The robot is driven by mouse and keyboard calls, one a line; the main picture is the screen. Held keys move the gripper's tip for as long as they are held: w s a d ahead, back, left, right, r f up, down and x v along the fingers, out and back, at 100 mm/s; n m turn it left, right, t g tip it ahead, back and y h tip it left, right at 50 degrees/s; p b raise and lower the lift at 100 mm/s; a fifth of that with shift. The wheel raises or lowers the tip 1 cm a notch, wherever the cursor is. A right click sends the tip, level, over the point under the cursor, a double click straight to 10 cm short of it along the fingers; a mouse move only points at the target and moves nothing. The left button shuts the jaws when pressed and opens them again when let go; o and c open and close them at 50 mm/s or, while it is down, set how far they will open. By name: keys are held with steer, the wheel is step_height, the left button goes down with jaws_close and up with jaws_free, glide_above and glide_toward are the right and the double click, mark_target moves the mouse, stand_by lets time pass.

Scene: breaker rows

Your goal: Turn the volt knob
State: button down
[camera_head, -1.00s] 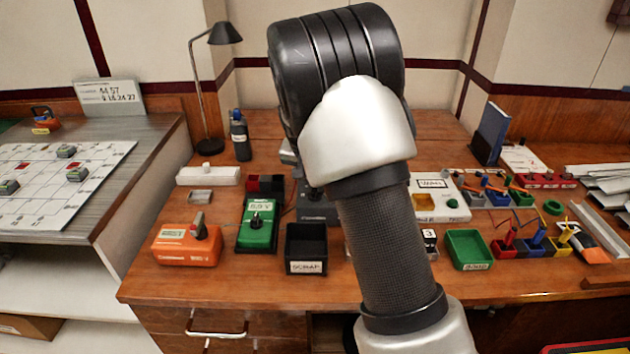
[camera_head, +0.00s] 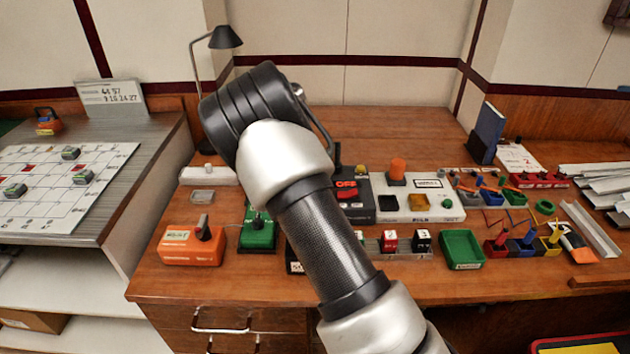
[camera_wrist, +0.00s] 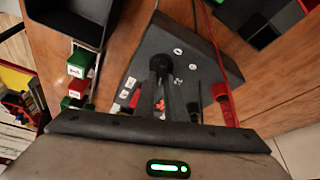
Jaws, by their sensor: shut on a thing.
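The dark grey supply box (camera_head: 362,208) stands mid-desk in the head view, with a red OFF display (camera_head: 347,189). In the wrist view its panel (camera_wrist: 205,62) fills the middle, with small white round marks. My gripper (camera_wrist: 160,64) reaches down to this panel with its dark fingers shut close together. They are shut on the volt knob, which is mostly hidden between the fingertips. Red display digits show between the fingers. In the head view my arm hides my gripper and the left part of the box.
A red plug (camera_wrist: 221,92) with a red cable stands beside my fingers. The scrap bin (camera_wrist: 112,12) and coloured cubes (camera_wrist: 78,64) lie to the left in the wrist view. A green meter (camera_head: 258,238) and an orange device (camera_head: 190,247) stand left in the head view.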

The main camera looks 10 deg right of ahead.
steer(key=shift+m, duration=0.5)
steer(key=shift+g, duration=0.3)
steer(key=c, duration=1.8)
jaws_free()
steer(key=p+v, duration=0.3)
steer(key=v, duration=1.4)
steer(key=shift+r, duration=0.2)
